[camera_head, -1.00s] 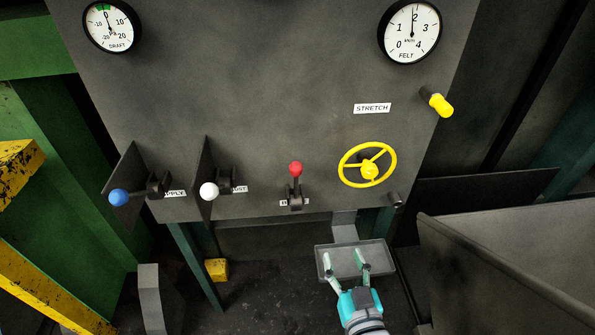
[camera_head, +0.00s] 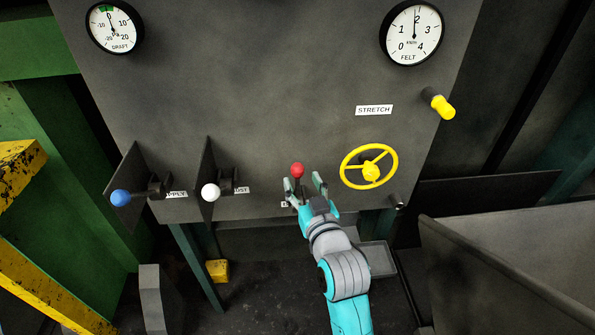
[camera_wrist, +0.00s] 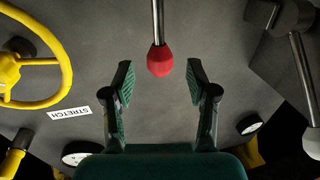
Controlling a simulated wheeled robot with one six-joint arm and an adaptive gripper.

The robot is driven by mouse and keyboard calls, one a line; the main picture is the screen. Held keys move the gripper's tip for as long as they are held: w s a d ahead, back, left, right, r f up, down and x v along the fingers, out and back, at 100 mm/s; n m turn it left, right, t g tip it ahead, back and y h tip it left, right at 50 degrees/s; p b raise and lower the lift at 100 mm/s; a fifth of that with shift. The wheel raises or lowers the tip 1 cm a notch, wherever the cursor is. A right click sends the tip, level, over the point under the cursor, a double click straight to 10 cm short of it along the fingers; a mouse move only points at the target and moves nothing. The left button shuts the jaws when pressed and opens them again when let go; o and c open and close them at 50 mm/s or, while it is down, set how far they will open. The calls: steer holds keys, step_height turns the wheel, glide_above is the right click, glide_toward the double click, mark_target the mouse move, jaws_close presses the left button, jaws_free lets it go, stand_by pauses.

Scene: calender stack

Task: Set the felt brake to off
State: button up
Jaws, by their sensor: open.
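The red-knobbed lever (camera_head: 297,170) stands on the lower middle of the grey panel, with its knob up. The label under it is mostly hidden by my gripper; only its first letter, a B or similar, shows. My gripper (camera_head: 304,182) is open in front of this lever. In the wrist view the red knob (camera_wrist: 160,60) lies between and slightly beyond the fingertips of my gripper (camera_wrist: 159,82). I see gaps on both sides of the knob and no contact.
A yellow handwheel (camera_head: 369,167) is close on the right, with a yellow handle (camera_head: 440,104) above it. A white-knobbed lever (camera_head: 210,191) and a blue-knobbed lever (camera_head: 120,197) stand to the left, beside dark upright plates. A grey tray (camera_head: 378,257) is below.

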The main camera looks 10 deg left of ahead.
mark_target(299, 176)
steer(key=shift+x, duration=2.3)
jaws_close()
